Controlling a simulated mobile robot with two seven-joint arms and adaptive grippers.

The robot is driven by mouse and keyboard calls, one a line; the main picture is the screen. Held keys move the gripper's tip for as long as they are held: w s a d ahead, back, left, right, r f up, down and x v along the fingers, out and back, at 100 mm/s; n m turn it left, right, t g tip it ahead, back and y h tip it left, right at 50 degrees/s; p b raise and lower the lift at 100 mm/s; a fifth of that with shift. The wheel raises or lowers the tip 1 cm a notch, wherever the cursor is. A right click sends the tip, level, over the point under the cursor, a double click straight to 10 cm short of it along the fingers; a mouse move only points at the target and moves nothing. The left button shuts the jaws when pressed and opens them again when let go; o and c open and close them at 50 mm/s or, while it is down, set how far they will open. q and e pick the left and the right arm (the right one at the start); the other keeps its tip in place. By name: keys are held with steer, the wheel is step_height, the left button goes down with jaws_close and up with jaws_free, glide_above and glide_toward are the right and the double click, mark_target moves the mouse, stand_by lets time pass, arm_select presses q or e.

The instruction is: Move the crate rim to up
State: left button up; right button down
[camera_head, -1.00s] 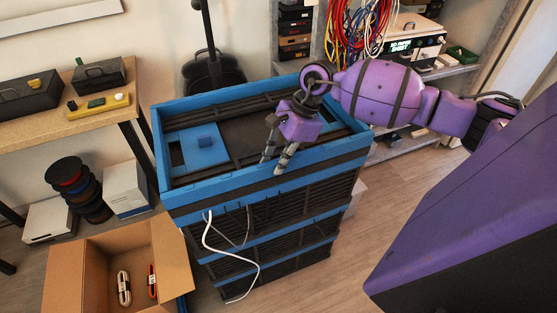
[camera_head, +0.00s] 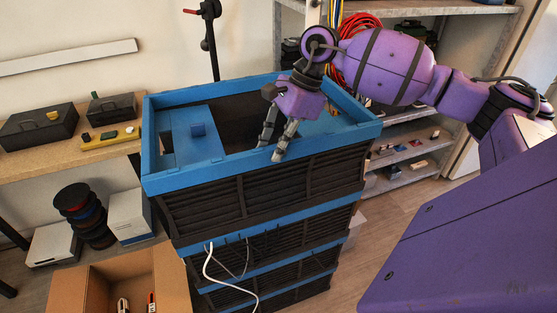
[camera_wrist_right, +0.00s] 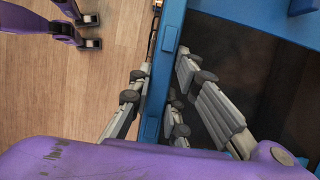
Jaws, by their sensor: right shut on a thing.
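The blue crate rim (camera_head: 205,177) tops a dark slatted crate stack (camera_head: 210,212). The top crate's dark slatted wall stands tall below the rim, and the rim looks about level. My right gripper (camera_head: 274,146) is shut on the front side of the rim, right of its middle. In the right wrist view, the gripper's fingers (camera_wrist_right: 158,88) lie on both sides of the blue rim (camera_wrist_right: 168,40). A blue panel with a small raised block (camera_head: 197,130) spans the left of the crate's opening. My left gripper is out of view.
A wooden workbench (camera_head: 40,165) with dark toolboxes stands at left. An open cardboard box (camera_head: 75,293) lies front left, and a white cable (camera_head: 211,270) hangs down the stack's front. Shelves (camera_head: 415,150) stand behind my right arm.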

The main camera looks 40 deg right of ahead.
steer(key=shift+w+r, duration=0.15)
steer(key=shift+r, duration=0.55)
steer(key=c, duration=1.7)
jaws_free()
steer(key=shift+o, duration=0.3)
steer(key=shift+f, duration=0.2)
steer(key=v, duration=1.2)
steer(key=shift+d, duration=0.15)
steer(key=shift+f, duration=0.1)
